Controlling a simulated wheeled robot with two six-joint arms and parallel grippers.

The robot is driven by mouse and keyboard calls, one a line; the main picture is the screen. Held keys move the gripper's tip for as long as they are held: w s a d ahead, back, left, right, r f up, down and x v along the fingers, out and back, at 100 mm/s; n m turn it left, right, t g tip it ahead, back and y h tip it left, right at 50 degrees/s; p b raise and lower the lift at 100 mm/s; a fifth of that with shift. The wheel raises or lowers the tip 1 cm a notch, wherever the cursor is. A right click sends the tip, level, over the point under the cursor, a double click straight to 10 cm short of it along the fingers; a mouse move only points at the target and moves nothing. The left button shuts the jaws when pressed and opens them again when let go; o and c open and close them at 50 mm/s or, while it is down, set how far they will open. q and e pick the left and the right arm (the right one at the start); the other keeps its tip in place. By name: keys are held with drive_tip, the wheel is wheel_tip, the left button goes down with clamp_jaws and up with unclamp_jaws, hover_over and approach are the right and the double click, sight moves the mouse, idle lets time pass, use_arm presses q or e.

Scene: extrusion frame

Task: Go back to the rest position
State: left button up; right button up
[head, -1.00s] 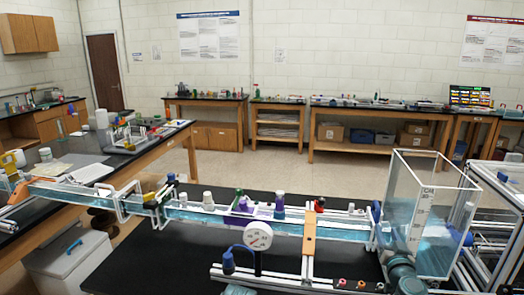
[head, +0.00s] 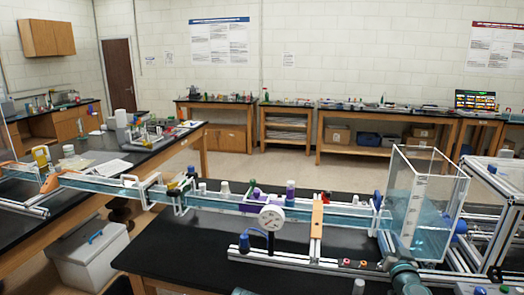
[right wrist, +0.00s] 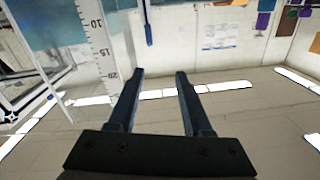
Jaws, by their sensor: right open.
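My right gripper (right wrist: 160,75) shows in the right wrist view. Its two dark fingers are apart and nothing is between them. A clear tank wall with a white ruled scale (right wrist: 96,40) is to the left of the fingers, apart from them. In the head view I cannot make out either gripper clearly. The aluminium extrusion frame (head: 489,203) stands at the right of the near black table, beside the clear water tank (head: 433,190). My left gripper is not in view.
A long clear water channel (head: 225,203) crosses the black table (head: 190,255), with a round dial gauge (head: 271,217) in front of it. A white lidded box (head: 88,252) stands on the floor at left. Open floor (head: 280,176) lies beyond the table.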

drive_tip(key=s+a+f+n+g+y, duration=0.1)
drive_tip(key=a+f+n+g+y, duration=0.25)
drive_tip(key=a, duration=0.55)
drive_tip(key=s+a+f+n+g+y, duration=0.1)
drive_tip(key=a+f+n+g+y, duration=0.2)
drive_tip(key=a, duration=0.7)
drive_tip(key=s+a+f+n+g+y, duration=0.1)
drive_tip(key=a+f+n+g+y, duration=0.15)
drive_tip(key=a+f, duration=0.45)
drive_tip(key=s+a+f+g+h, duration=0.1)
drive_tip(key=s+a+f+g, duration=0.4)
drive_tip(key=s+a, duration=0.3)
drive_tip(key=s+d+f+g+h, duration=0.1)
drive_tip(key=s+g+h, duration=0.1)
drive_tip(key=s, duration=0.3)
drive_tip(key=s+d+f+m+g+h, duration=0.1)
drive_tip(key=s+f+g+h, duration=0.1)
drive_tip(key=s+h, duration=0.2)
drive_tip(key=shift+s+d+f+h, duration=0.2)
drive_tip(key=shift+s+d+h, duration=0.15)
drive_tip(key=shift+s, duration=0.25)
